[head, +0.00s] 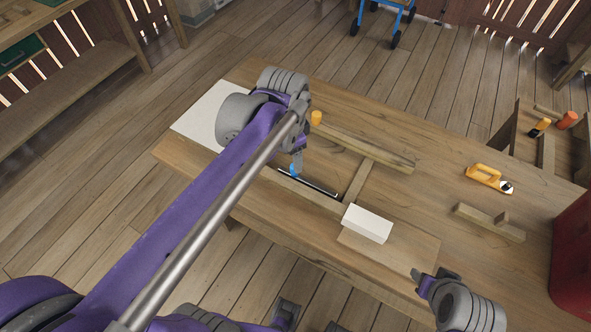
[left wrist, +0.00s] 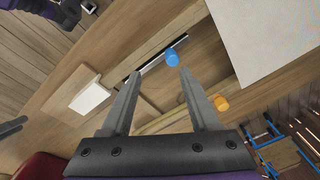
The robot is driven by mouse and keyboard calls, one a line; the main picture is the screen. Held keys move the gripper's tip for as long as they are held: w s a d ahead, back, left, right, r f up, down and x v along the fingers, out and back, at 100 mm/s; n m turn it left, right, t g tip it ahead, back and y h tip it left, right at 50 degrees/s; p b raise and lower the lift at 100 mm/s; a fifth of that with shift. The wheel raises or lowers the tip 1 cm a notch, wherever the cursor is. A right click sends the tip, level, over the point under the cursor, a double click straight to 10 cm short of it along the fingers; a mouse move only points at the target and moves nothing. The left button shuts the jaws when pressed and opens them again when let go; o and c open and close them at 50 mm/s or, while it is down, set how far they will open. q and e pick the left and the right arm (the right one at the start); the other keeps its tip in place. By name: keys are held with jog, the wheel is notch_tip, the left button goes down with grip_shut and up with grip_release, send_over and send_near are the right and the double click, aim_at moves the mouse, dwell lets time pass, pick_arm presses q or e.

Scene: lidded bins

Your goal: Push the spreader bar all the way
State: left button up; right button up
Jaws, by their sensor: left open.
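A wooden crosspiece (head: 357,181), which looks like the spreader bar, lies between a back wooden rail (head: 375,150) and a front rail (head: 322,203) on the table. A dark and silver strip (head: 318,187) lies along the front rail, with a blue cylinder (head: 294,171) at its left end; the cylinder also shows in the left wrist view (left wrist: 172,58). An orange cylinder (head: 316,117) stands near the back rail's left end. My left gripper (head: 297,160) is open above the rails' left part, partly hidden by its arm. My right gripper (head: 436,280) is at the table's front right; its jaws are unclear.
A white block (head: 367,223) sits on a wooden board near the front edge. A white sheet (head: 199,117) covers the table's left end. A yellow tool (head: 487,178) and a wooden piece (head: 489,221) lie at the right. A red container (head: 573,260) stands at the far right.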

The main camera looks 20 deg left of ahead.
pick_arm(q)
jog(key=w+m, duration=0.1)
jog(key=w+g, duration=0.1)
jog(key=w+a+m, duration=0.1)
jog(key=w, duration=0.1)
jog(key=shift+a+f+m+b, duration=0.1)
jog(key=shift+f+m+b, duration=0.15)
jog(key=shift+m+b, duration=0.1)
notch_tip(320, 180, down, 10)
jog(key=shift+f+b, duration=0.25)
jog(key=shift+b, duration=0.15)
pick_arm(e)
jog(key=shift+s+f, duration=0.15)
jog(key=shift+f, duration=0.4)
jog(key=shift+s+f, duration=0.15)
jog(key=shift+f, duration=0.4)
pick_arm(q)
grip_shut()
